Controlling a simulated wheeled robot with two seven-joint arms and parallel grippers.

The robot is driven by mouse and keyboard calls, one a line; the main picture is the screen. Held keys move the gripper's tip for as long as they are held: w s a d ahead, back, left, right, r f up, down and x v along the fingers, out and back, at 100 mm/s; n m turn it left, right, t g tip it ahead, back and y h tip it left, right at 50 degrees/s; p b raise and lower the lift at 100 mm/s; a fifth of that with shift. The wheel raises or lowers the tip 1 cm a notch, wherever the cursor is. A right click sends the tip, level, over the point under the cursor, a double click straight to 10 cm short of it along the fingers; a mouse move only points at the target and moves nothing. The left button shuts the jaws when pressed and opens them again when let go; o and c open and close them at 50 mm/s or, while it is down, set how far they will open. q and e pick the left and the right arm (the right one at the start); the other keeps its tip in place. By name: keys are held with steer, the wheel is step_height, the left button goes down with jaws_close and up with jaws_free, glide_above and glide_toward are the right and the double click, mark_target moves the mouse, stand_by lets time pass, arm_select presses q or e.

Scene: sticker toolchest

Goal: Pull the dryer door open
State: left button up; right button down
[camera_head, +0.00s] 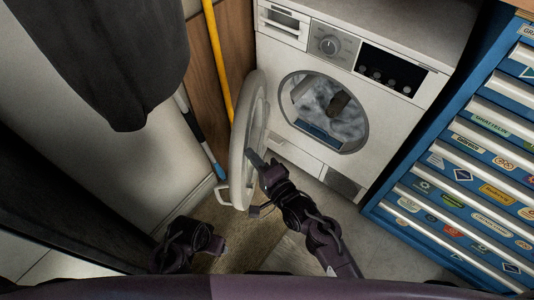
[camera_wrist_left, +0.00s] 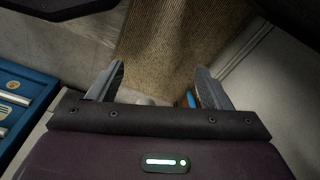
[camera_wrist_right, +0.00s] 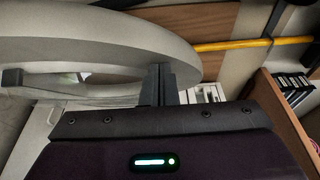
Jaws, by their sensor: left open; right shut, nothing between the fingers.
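The white dryer (camera_head: 345,95) stands at the back, and its round opening shows a drum with cloth-like contents. The dryer door (camera_head: 242,150), a pale ring, is swung out to the left, well away from the opening. My right gripper (camera_head: 250,155) is shut and empty, at the inner side of the door. In the right wrist view the closed fingers (camera_wrist_right: 163,85) are right by the door's ring (camera_wrist_right: 100,40); I cannot tell whether they touch. My left gripper (camera_head: 222,247) is low at the left, away from the door; its fingers (camera_wrist_left: 160,88) are open and empty.
A blue tool chest (camera_head: 470,170) with stickered drawers stands at the right. Dark cloth (camera_head: 110,60) hangs at the upper left. A yellow pole (camera_head: 217,55) and a blue-ended pole (camera_head: 205,140) lean left of the dryer. A brown mat (camera_head: 245,240) lies on the floor.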

mark_target(231, 155)
steer(key=a, duration=0.4)
steer(key=shift+w+a, duration=0.15)
steer(key=shift+w, duration=0.05)
arm_select(q)
steer(key=shift+d+r, duration=0.1)
steer(key=shift+r, duration=0.35)
arm_select(e)
steer(key=shift+w+a, duration=0.1)
steer(key=shift+a, duration=0.75)
